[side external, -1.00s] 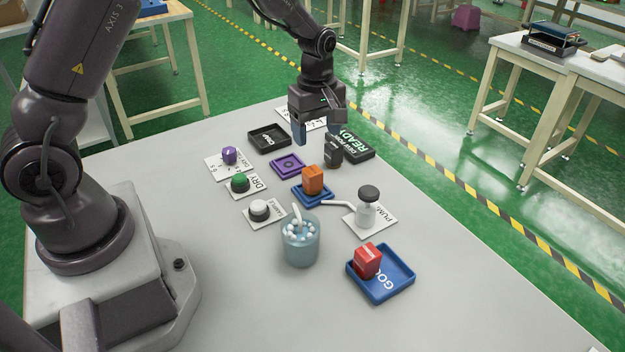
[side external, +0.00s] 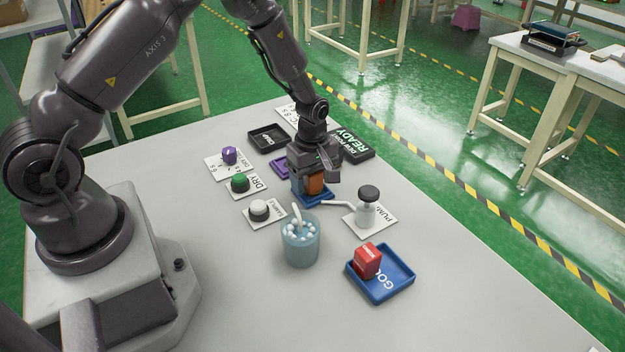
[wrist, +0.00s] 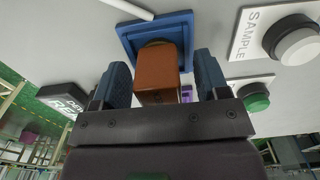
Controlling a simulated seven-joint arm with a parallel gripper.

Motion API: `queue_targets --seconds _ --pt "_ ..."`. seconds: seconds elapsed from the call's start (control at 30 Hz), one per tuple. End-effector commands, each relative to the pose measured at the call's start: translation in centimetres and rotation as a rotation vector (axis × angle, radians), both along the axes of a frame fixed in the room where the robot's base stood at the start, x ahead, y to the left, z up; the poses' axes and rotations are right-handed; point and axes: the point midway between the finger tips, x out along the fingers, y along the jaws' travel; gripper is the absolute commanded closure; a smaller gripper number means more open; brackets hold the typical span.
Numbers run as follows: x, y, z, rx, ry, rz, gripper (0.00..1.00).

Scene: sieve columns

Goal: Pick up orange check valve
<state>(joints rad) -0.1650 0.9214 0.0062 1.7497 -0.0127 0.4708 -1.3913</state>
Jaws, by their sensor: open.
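The orange check valve (side external: 315,186) is a block-shaped piece on a small blue tray (side external: 325,199). My gripper (side external: 312,185) is lowered over it, jaws open, with a finger in front of part of the valve in the side view. In the wrist view the orange check valve (wrist: 157,75) sits between the two blue fingers of my gripper (wrist: 160,82), with a visible gap on each side. The blue tray (wrist: 155,30) lies just beyond the fingertips in that view.
A white pump bottle (side external: 366,208) stands right of the valve, its spout reaching towards the blue tray. A blue cup of white beads (side external: 300,243) and a blue tray with a red block (side external: 368,260) are nearer.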

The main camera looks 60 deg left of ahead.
Motion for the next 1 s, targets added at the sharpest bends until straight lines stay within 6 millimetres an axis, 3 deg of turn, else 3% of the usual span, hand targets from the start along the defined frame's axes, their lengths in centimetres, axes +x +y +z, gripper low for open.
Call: queue_targets --seconds 0.27,0.5,0.6,0.87,1.0 --pt "0.0 0.0 -0.4 0.000 -0.002 0.000 0.32" --pt "0.0 0.0 -0.4 0.000 -0.002 0.000 0.85" --pt "0.1 0.0 -0.4 0.000 -0.002 0.000 0.91" --pt "0.1 0.0 0.0 0.001 -0.003 0.000 0.92" --pt "0.1 0.0 1.1 0.002 -0.004 -0.001 0.92"
